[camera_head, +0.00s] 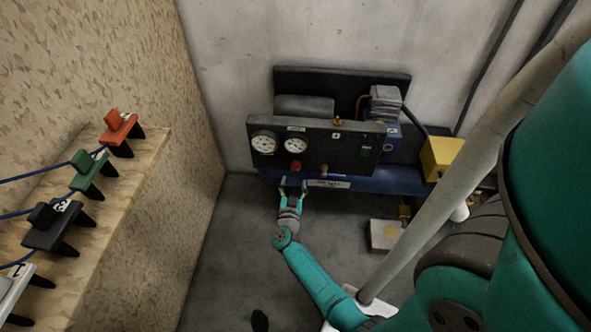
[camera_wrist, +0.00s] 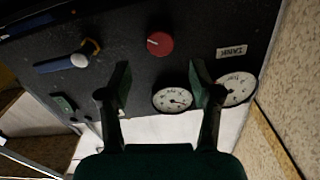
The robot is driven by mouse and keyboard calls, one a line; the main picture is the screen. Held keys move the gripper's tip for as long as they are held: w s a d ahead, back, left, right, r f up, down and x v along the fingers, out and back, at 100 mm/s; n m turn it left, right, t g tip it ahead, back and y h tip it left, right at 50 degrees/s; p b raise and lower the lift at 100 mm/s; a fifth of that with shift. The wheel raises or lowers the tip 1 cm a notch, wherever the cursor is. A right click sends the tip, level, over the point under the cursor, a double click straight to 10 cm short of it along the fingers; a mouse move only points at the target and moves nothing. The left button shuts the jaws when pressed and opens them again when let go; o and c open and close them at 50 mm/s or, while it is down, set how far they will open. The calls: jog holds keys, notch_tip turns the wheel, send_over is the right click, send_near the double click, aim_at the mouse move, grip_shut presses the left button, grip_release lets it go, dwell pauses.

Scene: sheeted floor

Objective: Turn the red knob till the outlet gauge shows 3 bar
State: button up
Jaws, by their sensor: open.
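The red knob (camera_head: 296,165) sits on the dark panel (camera_head: 338,150), below the right one of two white gauges. It also shows in the wrist view (camera_wrist: 160,43) as a round red cap. The gauge nearer the knob (camera_head: 295,144) shows in the wrist view (camera_wrist: 172,98), as does the other gauge (camera_head: 264,142), partly behind a finger (camera_wrist: 237,88). I cannot read their values or tell which is the outlet gauge. My gripper (camera_head: 294,184) is open in front of and below the knob. In the wrist view its fingers (camera_wrist: 160,76) stand apart, with the knob beyond their tips.
A blue tank (camera_head: 400,181) lies below and behind the panel. A brass fitting (camera_head: 337,122) and green switch (camera_head: 366,152) are on the panel. A yellow box (camera_head: 441,158) stands right. A wooden shelf (camera_head: 140,170) with coloured clamps is at left. The floor between is mostly clear.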

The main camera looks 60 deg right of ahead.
aim_at(296, 168)
jog(key=x, duration=0.7)
jog(key=c, duration=1.1)
